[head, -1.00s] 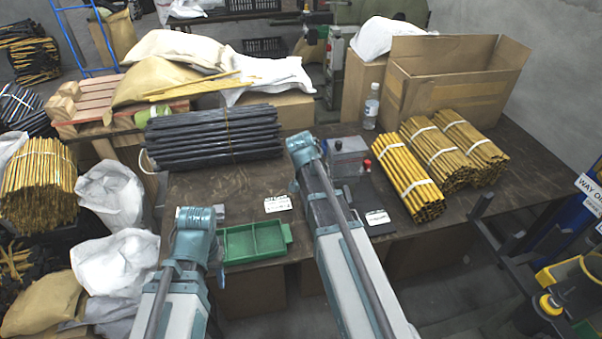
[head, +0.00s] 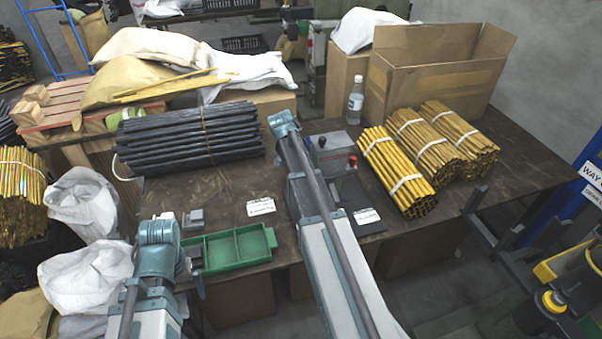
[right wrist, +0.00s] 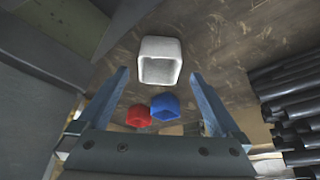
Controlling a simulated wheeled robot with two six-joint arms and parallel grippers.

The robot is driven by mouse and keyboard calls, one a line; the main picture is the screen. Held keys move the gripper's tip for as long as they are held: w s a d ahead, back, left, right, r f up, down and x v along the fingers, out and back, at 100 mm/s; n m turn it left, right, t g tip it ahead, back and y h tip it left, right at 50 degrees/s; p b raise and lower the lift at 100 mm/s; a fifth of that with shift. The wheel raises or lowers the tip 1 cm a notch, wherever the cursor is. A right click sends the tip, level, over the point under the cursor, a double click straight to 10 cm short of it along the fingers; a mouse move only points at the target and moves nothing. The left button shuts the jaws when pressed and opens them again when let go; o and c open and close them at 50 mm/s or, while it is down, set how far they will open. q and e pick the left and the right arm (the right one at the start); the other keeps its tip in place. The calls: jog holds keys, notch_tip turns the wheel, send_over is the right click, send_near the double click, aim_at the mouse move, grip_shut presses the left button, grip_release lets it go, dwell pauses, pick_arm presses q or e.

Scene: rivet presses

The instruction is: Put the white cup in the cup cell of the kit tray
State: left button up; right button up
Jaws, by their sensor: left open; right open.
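The white cup (right wrist: 160,61) lies in the right wrist view with its open mouth toward the camera, just beyond my right gripper (right wrist: 160,76). That gripper is open, one finger on each side, with nothing held. The white cup is not visible in the head view, where my right arm covers part of the table. The green kit tray (head: 273,239) sits at the table's front edge, with compartments that look empty. My left gripper (head: 192,268) is open at the tray's left end; I cannot tell whether it touches the tray.
A blue cup (right wrist: 167,107) and a red cup (right wrist: 139,116) are close to the white cup. Black rods (head: 190,138) lie behind the tray. A small grey block (head: 193,219) is left.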

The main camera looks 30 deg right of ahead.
jog(key=shift+w+d, duration=0.2)
jog(key=shift+d, duration=0.15)
jog(key=shift+f, duration=0.1)
jog(key=b+x, duration=0.4)
jog(key=x, duration=0.1)
jog(key=shift+b, duration=0.4)
jog(key=c, duration=1.3)
jog(key=shift+o, duration=0.2)
jog(key=shift+r, duration=0.2)
notch_tip(320, 180, up, 18)
jog(key=p, duration=1.8)
